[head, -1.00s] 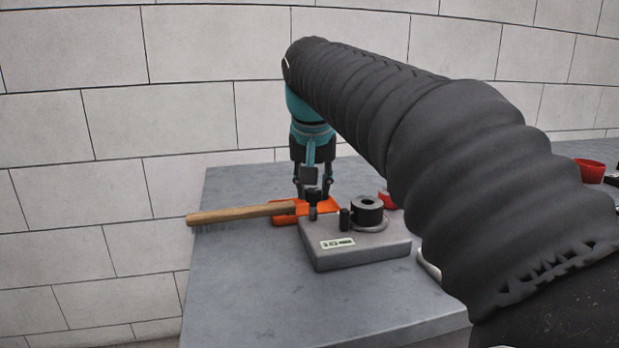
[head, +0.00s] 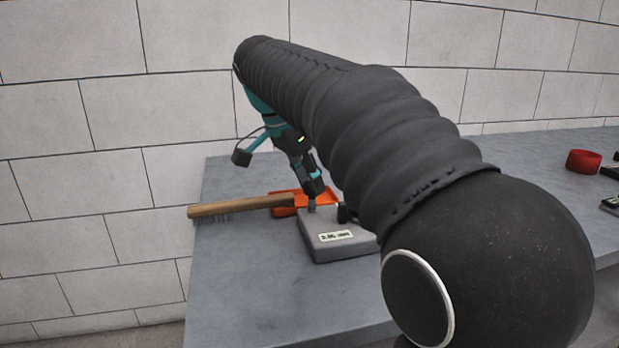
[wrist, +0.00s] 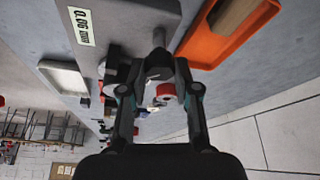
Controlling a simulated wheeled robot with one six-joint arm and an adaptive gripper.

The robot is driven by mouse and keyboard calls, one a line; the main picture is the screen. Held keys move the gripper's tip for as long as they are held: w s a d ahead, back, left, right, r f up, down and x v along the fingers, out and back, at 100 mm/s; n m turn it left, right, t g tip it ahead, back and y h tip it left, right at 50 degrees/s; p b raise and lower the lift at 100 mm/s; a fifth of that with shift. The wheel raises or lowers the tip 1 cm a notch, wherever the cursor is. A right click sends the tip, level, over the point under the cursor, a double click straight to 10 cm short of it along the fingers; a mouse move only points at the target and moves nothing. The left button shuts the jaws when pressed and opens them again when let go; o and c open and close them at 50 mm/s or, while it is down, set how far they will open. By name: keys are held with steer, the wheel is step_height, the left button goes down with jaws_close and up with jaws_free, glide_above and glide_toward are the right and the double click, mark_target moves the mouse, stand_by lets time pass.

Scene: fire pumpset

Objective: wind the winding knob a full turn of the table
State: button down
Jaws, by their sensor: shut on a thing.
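The winding knob (wrist: 158,66) shows dark grey in the wrist view, at the edge of a grey box (head: 335,250) with a white label. My gripper (wrist: 153,76) is shut on the knob, one finger on each side. In the head view my gripper (head: 316,187) is tilted over the box's back left corner, and the knob between its fingers is hard to make out. A small grey post (head: 311,205) stands at that corner. The table that the knob turns is hidden behind my arm in the head view.
An orange tray (head: 283,211) with a wooden-handled brush (head: 240,206) lies left of and behind the box, close to my gripper. A red cup (head: 583,161) stands at the far right of the bench (head: 250,290). A block wall (head: 100,120) rises behind.

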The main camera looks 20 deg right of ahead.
steer(key=m+g, duration=0.1)
steer(key=m, duration=0.3)
steer(key=shift+w+f+g, duration=0.1)
steer(key=shift+w+g, duration=0.05)
steer(key=shift+g, duration=0.25)
steer(key=shift+m+g, duration=0.6)
steer(key=shift+m, duration=1.5)
steer(key=c, duration=0.8)
jaws_free()
steer(key=shift+c, duration=0.2)
